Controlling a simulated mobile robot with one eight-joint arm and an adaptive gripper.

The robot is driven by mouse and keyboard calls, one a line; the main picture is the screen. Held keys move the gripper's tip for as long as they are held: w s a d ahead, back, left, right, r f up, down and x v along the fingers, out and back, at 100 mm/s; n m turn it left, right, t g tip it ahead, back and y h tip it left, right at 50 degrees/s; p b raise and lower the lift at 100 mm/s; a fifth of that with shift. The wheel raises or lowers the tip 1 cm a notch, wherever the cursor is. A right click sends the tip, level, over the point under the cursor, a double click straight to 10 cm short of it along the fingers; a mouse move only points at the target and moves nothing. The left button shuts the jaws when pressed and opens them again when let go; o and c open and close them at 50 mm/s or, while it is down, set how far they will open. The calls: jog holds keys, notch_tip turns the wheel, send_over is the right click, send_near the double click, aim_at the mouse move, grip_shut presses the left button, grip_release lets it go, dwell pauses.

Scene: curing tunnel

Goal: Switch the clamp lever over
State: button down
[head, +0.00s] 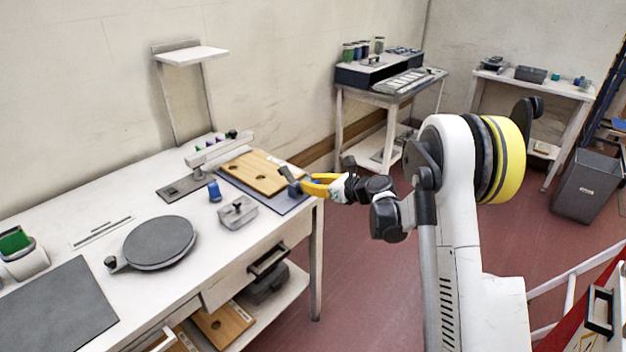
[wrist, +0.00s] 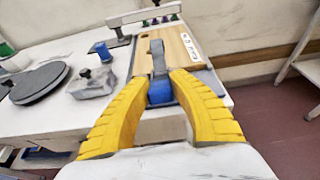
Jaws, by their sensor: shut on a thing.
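The clamp lever (wrist: 158,56) is a dark grey handle rising from a blue clamp body (wrist: 160,93) at the front edge of a wooden board (wrist: 181,46). In the head view the lever (head: 287,174) leans up and to the left, over the board (head: 262,172). My gripper (head: 304,186) reaches in from the right with its yellow fingers. In the wrist view the fingers of my gripper (wrist: 158,80) are closed in on both sides of the lever and hold it. The exact contact at the fingertips is partly hidden.
The white bench (head: 60,222) carries a round grey turntable (head: 160,242), a grey metal block (head: 238,212), a small blue object (head: 214,191) and a bar stand (head: 220,150) behind the board. A drawer handle (head: 268,260) juts from the front. Floor right of the bench is open.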

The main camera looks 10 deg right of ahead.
aim_at(299, 184)
jog(key=r+g+p, duration=0.1)
jog(key=w+a+r+g+h+p, duration=0.1)
jog(key=p, duration=0.1)
jog(key=shift+w+r+h, duration=0.1)
jog(key=shift+r+h, duration=0.05)
jog(key=shift+h, duration=0.15)
jog(key=shift+w+a+r+g+h+p, duration=0.35)
jog(key=shift+g+h+p, duration=0.15)
jog(key=shift+g+p, duration=0.45)
jog(key=shift+w+a+r+g+h+p, duration=0.15)
jog(key=shift+w+a+g+h+p, duration=0.2)
jog(key=shift+w+g+h+p, duration=0.55)
jog(key=shift+w+a+g+h+p, duration=0.15)
jog(key=shift+a+g+h+p, duration=0.25)
jog(key=shift+g+p, duration=0.4)
jog(key=c, duration=1.1)
grip_release()
jog(key=shift+w, duration=0.1)
jog(key=shift+c, duration=0.2)
